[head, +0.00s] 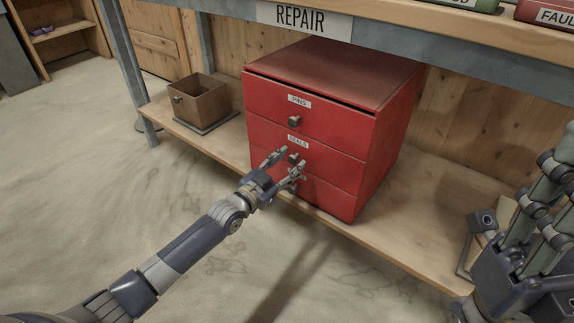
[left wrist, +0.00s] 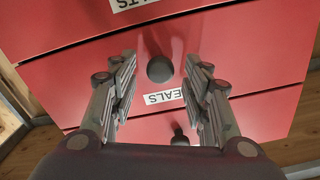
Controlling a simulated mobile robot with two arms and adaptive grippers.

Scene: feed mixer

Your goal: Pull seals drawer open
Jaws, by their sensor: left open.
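A red cabinet (head: 340,70) holds three stacked drawers, all looking shut. The seals drawer (head: 335,165) is the middle one, with a white SEALS label (head: 298,142) and a small dark knob. My left gripper (head: 283,162) is open in front of the knob, its fingers hiding part of it and of the bottom drawer's label. In the left wrist view the picture is upside down. The seals knob (left wrist: 160,68) shows between the open left fingers (left wrist: 162,90), apart from both. My right gripper (head: 535,220) seems to be at the right edge, partly cut off.
The PINS drawer (head: 330,118) with its knob is above. The cabinet stands on a low wooden shelf (head: 420,215) under a bench with a REPAIR sign (head: 303,18). A brown open box (head: 200,100) stands left of it. The floor (head: 110,180) in front is clear.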

